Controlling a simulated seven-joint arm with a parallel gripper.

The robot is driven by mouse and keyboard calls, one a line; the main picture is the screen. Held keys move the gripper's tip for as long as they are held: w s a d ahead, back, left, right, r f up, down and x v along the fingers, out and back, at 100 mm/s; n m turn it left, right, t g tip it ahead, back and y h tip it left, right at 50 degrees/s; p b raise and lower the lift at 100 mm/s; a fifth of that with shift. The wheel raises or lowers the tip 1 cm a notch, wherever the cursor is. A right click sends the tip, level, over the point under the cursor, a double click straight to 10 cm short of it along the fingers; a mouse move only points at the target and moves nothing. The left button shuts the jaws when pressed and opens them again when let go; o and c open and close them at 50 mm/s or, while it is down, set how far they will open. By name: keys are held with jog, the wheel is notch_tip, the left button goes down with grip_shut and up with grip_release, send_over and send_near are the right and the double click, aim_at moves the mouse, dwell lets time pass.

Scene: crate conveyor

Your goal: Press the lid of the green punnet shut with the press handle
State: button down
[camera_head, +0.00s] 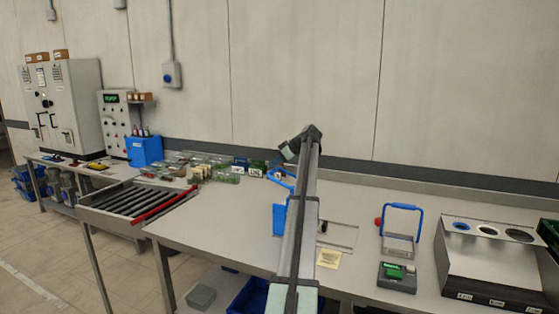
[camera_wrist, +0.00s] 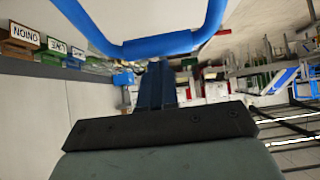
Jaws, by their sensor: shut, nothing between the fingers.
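My gripper (camera_wrist: 155,70) is shut and empty in the wrist view, its dark blue fingers pointing at a thick blue handle (camera_wrist: 160,44). The handle bar crosses just beyond the fingertips; I cannot tell whether they touch. In the head view my gripper's body shows at the arm's top end, close to a blue handle (camera_head: 283,176) partly hidden by my arm. Another frame with an upright blue handle (camera_head: 403,207) stands to the right. A dark unit with a bright green block (camera_head: 394,271) sits in front of it. I cannot make out the green punnet or its lid for certain.
Labelled crates and clear packs (camera_head: 215,168) stand at the table's back left, beside a roller conveyor (camera_head: 135,201). A sloped metal stand with round holes (camera_head: 490,245) is at the right. A yellow note (camera_head: 328,259) lies on the table (camera_head: 225,225), whose left front is clear.

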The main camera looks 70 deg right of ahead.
jog(key=shift+w+f+g, duration=0.3)
jog(key=shift+w+f, duration=0.1)
jog(key=shift+w+f+g, duration=0.3)
jog(key=shift+f+g, duration=0.2)
jog(key=shift+f, duration=0.05)
jog(key=shift+w+f+g, duration=0.25)
jog(key=shift+f+g, duration=0.25)
jog(key=shift+f, duration=0.05)
jog(key=f, duration=0.3)
jog(key=shift+w+f, duration=0.35)
jog(key=shift+f, duration=0.1)
notch_tip(320, 180, up, 14)
jog(key=shift+f, duration=0.25)
dwell(0.3)
